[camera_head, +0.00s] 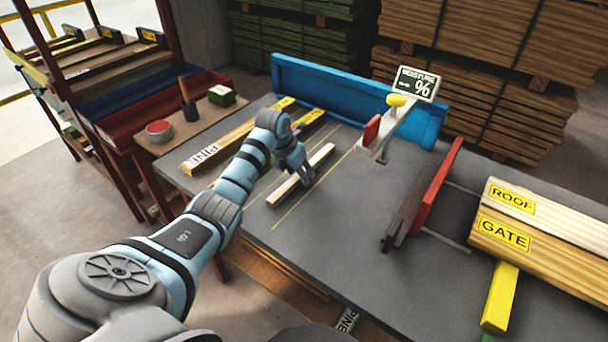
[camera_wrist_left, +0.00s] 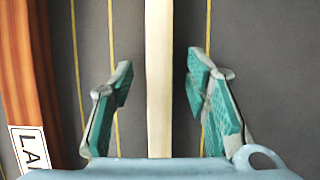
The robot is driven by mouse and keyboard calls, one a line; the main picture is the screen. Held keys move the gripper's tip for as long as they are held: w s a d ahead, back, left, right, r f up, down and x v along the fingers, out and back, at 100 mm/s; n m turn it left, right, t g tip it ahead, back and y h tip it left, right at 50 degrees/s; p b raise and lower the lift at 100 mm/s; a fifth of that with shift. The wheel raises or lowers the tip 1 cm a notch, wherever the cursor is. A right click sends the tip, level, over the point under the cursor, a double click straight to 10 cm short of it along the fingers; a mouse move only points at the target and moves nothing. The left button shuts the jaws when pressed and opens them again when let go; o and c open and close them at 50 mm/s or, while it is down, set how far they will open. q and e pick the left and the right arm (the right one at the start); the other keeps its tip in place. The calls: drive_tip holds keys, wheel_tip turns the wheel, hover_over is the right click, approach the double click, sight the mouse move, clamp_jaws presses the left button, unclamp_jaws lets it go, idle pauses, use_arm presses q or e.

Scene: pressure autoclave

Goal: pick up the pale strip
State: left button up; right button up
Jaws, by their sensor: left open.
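The pale strip (camera_head: 283,192) lies on the grey table top in the head view, slanting from lower left to upper right. In the left wrist view the pale strip (camera_wrist_left: 159,35) runs up the middle of the picture. My left gripper (camera_head: 301,174) is over the strip's middle in the head view. In the left wrist view my left gripper (camera_wrist_left: 160,78) is open, with one green-padded finger on each side of the strip and a gap on both sides. My right gripper is not in view.
A reddish board (camera_wrist_left: 28,75) shows at the left wrist view's edge. A moisture sign (camera_head: 415,84), a red upright plate (camera_head: 436,190) and boards marked ROOF (camera_head: 512,200) and GATE (camera_head: 503,234) stand to the right.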

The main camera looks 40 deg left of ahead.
use_arm(q)
drive_tip(key=shift+r, duration=0.1)
clamp_jaws()
